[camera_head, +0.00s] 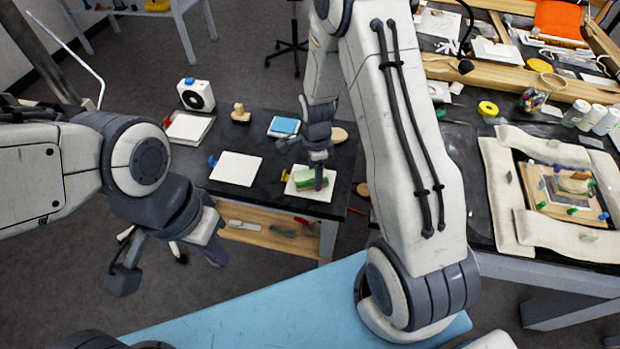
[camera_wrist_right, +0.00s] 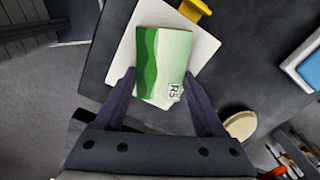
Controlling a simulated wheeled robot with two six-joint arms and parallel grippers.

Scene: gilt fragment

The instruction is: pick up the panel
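The panel is a small rectangular board painted in green bands with an "R5" label. In the right wrist view the panel (camera_wrist_right: 165,60) lies on a white sheet (camera_wrist_right: 202,55). In the head view the panel (camera_head: 305,182) is partly hidden by my right gripper (camera_head: 320,176), which is over it. In the right wrist view the fingers of my right gripper (camera_wrist_right: 160,75) are spread, one beside each long edge of the panel; whether they touch it I cannot tell. My left gripper (camera_head: 168,262) is open and empty at the left, away from the dark table.
The dark table (camera_head: 262,150) also holds a white sheet (camera_head: 236,168), a blue-topped block (camera_head: 285,126), a wooden piece (camera_head: 240,114) and a white round-faced device (camera_head: 196,95).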

